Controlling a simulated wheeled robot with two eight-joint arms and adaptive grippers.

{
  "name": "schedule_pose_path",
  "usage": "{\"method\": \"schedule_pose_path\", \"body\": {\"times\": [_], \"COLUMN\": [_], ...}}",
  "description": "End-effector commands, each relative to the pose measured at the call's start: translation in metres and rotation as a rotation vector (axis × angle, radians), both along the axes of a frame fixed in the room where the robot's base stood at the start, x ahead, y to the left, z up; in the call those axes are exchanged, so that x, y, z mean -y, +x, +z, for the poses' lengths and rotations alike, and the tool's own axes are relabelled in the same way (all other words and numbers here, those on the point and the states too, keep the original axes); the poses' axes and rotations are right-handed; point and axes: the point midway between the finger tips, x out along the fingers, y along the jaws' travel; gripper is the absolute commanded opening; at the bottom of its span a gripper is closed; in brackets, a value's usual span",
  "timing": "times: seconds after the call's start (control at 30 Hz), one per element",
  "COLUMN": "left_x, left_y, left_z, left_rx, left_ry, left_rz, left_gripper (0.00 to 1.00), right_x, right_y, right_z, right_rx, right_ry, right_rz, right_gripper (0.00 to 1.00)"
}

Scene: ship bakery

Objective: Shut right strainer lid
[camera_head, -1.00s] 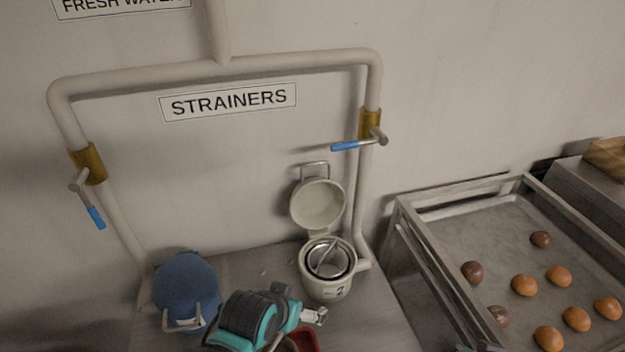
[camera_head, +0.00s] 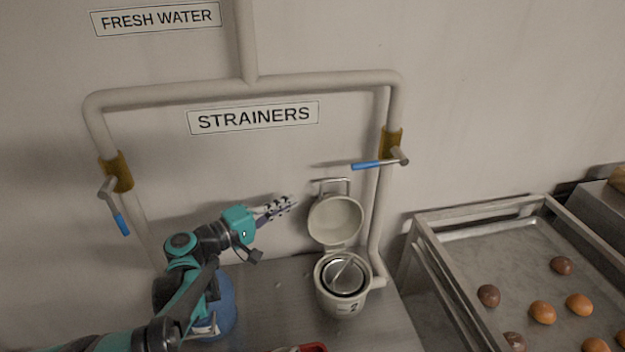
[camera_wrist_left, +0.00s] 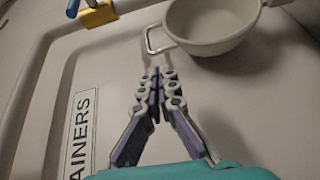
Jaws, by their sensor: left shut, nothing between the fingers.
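The right strainer (camera_head: 338,298) is a beige pot marked 2, with a metal basket (camera_head: 344,277) inside. Its round lid (camera_head: 337,218) is hinged at the back and stands open, tilted up near the wall, with a wire handle (camera_head: 335,181) at its top. My left gripper (camera_head: 290,203) is shut and empty, left of the lid and apart from it, near handle height. In the left wrist view, the shut fingertips (camera_wrist_left: 157,78) point toward the lid's wire handle (camera_wrist_left: 152,40), and the lid (camera_wrist_left: 215,22) is at upper right. My right gripper is not in view.
A blue strainer (camera_head: 222,305) stands at left, partly behind my left arm. Pipes with blue-handled valves (camera_head: 372,165) frame the wall. A tray of buns (camera_head: 480,240) is at right. A red object (camera_head: 305,348) shows at the bottom edge.

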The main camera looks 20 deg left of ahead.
Motion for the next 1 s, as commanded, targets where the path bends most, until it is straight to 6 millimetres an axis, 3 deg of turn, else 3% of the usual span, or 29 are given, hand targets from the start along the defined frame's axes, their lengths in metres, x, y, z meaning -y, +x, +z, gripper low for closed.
{"method": "schedule_pose_path", "body": {"times": [0.07,0.17,0.7,1.0], "left_x": [-0.012,-0.013,0.025,0.028], "left_y": [0.001,0.006,0.082,0.091], "left_z": [0.007,0.01,0.011,0.012], "left_rx": [0.032,0.046,0.044,0.043], "left_ry": [-0.034,-0.049,-0.047,-0.046], "left_rz": [0.016,0.018,0.016,0.018], "left_gripper": [0.0,0.0,0.0,0.0], "right_x": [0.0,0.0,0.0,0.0], "right_y": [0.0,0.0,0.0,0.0], "right_z": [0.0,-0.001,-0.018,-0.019], "right_rx": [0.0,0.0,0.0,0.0], "right_ry": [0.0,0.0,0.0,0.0], "right_rz": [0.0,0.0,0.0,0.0], "right_gripper": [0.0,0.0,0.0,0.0]}}
